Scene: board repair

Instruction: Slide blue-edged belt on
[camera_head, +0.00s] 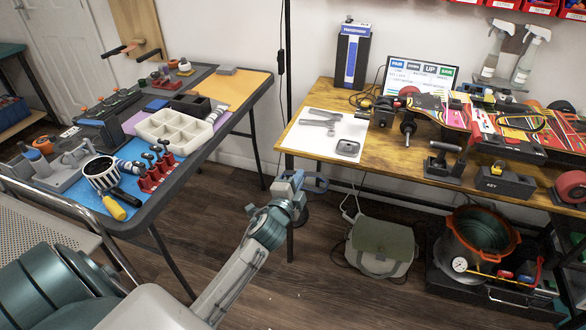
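My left gripper (294,184) is in front of the wooden workbench, at about the height of its front left corner. The belt is well apart from the board. My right gripper is not in view.
The workbench (388,160) carries a white mat (300,143) with grey tools, a blue box (352,56) and a sign (420,75). A dark table (196,155) at left holds trays and tools. A bag (381,246) and a pot (476,240) stand below.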

